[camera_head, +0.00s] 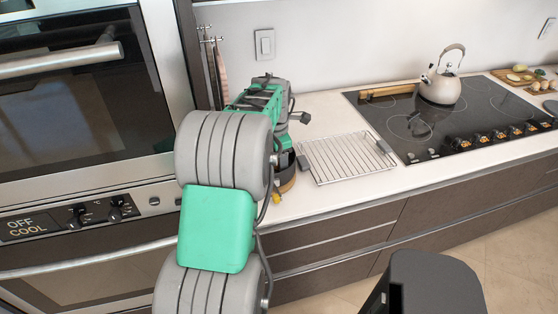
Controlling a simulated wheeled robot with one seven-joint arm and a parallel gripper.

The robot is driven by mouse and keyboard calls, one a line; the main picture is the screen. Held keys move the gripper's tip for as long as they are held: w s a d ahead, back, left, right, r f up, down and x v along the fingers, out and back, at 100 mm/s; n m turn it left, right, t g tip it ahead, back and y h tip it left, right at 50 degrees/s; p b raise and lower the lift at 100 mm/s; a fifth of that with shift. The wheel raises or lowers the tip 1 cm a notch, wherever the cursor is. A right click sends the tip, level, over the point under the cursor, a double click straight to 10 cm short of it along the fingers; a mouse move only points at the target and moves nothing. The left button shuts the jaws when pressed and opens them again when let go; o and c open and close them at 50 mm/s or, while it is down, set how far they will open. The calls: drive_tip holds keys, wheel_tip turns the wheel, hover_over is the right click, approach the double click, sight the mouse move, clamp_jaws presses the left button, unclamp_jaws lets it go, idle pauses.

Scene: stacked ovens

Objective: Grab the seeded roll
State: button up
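I cannot make out a seeded roll in this view. My arm reaches up and away over the counter, and its grey and green links cover much of the middle left. The end of my arm with my gripper (283,141) is over the counter, beside the ovens.
A wire rack (346,157) lies on the white counter, right of my arm. Beyond it are a black cooktop (470,109) and a kettle (440,83). A board with food (520,75) is at the far right. Stacked ovens (75,95) stand close on the left.

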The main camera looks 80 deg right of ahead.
drive_tip(key=shift+c, duration=0.5)
drive_tip(key=c, duration=1)
drive_tip(key=shift+r, duration=0.15)
drive_tip(key=shift+c, duration=0.2)
